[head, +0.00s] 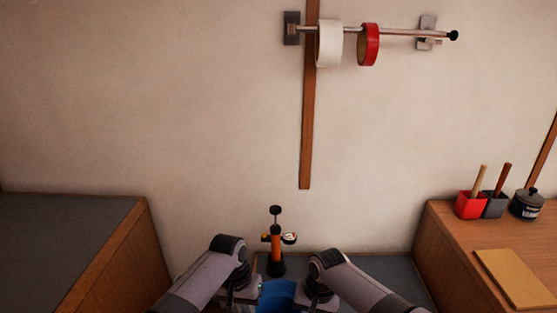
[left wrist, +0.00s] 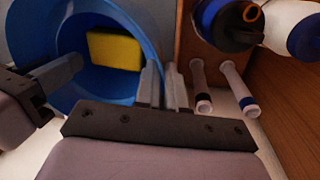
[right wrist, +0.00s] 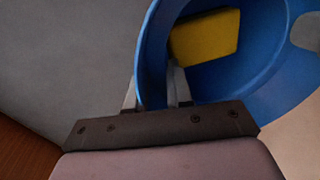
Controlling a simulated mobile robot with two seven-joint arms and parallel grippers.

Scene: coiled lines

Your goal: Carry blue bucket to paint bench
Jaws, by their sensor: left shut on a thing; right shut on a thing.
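The blue bucket (head: 279,294) is at the bottom middle of the head view, between my two grippers and partly cut off by the frame edge. In the left wrist view the bucket (left wrist: 68,68) shows its round open mouth with a yellow block (left wrist: 114,51) inside. My left gripper (left wrist: 162,85) is shut on the bucket's rim. In the right wrist view the bucket (right wrist: 275,75) shows the same yellow block (right wrist: 205,37) inside. My right gripper (right wrist: 158,85) is shut on the rim on the other side. I cannot tell which surface is the paint bench.
An orange and black pump (head: 276,242) stands ahead by the wall. A grey-topped counter (head: 65,235) is at left. A wooden counter (head: 450,235) at right holds a red cup (head: 470,206), a grey cup (head: 495,206), a dark can (head: 527,205) and a tan board (head: 515,277). A tape rail (head: 395,32) hangs above.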

